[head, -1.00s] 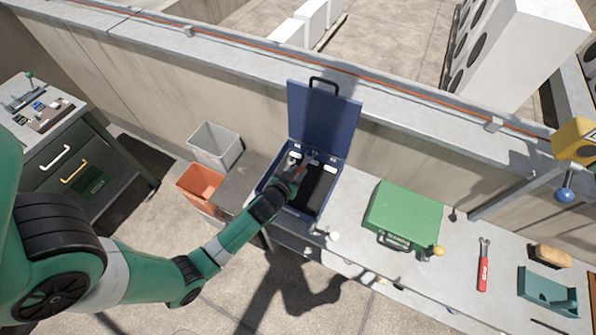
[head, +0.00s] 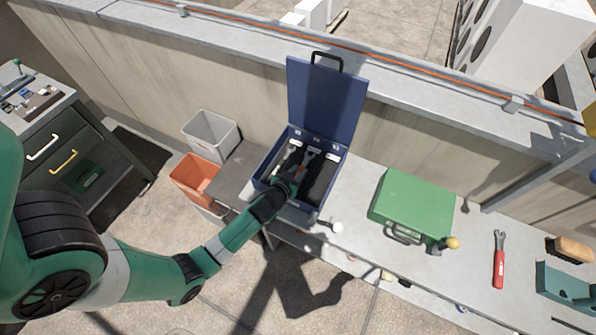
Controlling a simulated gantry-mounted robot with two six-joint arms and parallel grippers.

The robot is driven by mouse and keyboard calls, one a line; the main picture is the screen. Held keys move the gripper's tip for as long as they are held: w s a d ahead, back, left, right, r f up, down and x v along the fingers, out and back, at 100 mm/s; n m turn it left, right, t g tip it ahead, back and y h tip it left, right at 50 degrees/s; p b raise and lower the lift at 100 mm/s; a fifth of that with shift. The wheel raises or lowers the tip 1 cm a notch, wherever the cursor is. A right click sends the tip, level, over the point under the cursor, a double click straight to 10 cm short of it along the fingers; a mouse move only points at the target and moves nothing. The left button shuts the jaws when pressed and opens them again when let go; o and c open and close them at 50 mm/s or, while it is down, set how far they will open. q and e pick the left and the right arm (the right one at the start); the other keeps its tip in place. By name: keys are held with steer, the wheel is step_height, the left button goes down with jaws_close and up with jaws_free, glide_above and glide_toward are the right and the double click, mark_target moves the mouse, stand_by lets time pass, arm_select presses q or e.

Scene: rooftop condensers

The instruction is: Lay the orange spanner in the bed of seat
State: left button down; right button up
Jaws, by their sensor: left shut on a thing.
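An open blue case (head: 262,172) stands on the bench with its lid raised against the wall. Its dark bed has grey spanner-like pieces and white labels in it. My left gripper (head: 297,178) reaches into the case and is shut on the orange spanner (head: 301,170), whose grey jaw end points toward the lid hinge. The gripper hides much of the spanner, and I cannot tell whether it touches the bed. My right gripper is not in view.
A closed green case (head: 413,202) and a red-handled spanner (head: 499,262) lie on the bench to the right. A brush (head: 570,248) and a teal holder (head: 563,287) are farther right. Grey (head: 211,132) and orange bins (head: 194,178) stand left of the blue case.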

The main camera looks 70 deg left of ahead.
arm_select(q)
steer(key=shift+f+b, duration=0.35)
stand_by(0.5)
steer(key=c, duration=0.6)
jaws_free()
steer(key=p+v, duration=0.2)
steer(key=v, duration=0.9)
steer(key=shift+s+d+r, duration=0.15)
steer(key=shift+s+d, duration=0.05)
